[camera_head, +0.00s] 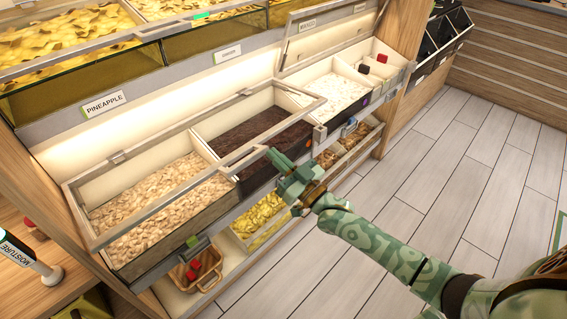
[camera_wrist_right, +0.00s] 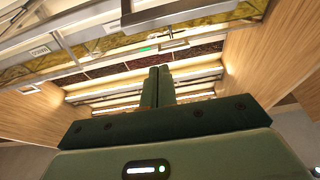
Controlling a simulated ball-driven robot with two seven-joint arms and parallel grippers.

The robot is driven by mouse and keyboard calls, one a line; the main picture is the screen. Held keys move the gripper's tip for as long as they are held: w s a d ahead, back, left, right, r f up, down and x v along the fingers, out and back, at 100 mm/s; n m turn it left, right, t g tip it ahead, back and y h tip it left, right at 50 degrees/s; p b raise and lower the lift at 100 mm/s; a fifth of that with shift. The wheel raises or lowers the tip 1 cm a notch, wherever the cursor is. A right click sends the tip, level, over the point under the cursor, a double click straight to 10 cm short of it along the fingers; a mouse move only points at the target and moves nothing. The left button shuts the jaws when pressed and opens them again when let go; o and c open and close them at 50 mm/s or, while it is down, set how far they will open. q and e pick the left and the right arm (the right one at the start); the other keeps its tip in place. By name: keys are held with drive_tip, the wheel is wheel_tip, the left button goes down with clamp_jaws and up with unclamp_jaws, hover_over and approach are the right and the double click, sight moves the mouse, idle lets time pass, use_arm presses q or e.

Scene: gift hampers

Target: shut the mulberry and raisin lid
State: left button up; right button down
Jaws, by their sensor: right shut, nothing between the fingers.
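The mulberry and raisin lid (camera_head: 172,198) is a grey-framed clear panel over two compartments. It stands slightly raised, its front bar above the bin's front edge. Pale flakes, apparently mulberries (camera_head: 150,193), fill the left compartment, and dark raisins (camera_head: 238,136) fill the right one. My right gripper (camera_head: 273,155) is shut and empty, in front of the raisin side just below the lid's front bar. I cannot tell if it touches the lid. In the right wrist view its closed fingers (camera_wrist_right: 157,84) point towards the shelving. My left gripper is out of view.
Another lid (camera_head: 325,32) stands open over a bin of white pieces (camera_head: 335,92) at the right. Lower bins hold yellow pieces (camera_head: 258,213). A basket (camera_head: 195,270) sits below the mulberry side. The floor (camera_head: 470,165) at right is clear.

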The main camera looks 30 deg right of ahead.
sight(263, 154)
drive_tip(key=w, duration=0.1)
drive_tip(key=w+a+b, duration=0.1)
drive_tip(key=w, duration=0.1)
drive_tip(key=w+a+f+b, duration=0.1)
drive_tip(key=w, duration=0.1)
drive_tip(key=shift+w, duration=0.1)
drive_tip(key=shift+s+f+b, duration=0.2)
drive_tip(key=shift+f+b, duration=0.1)
drive_tip(key=shift+f, duration=0.1)
drive_tip(key=shift+d, duration=0.1)
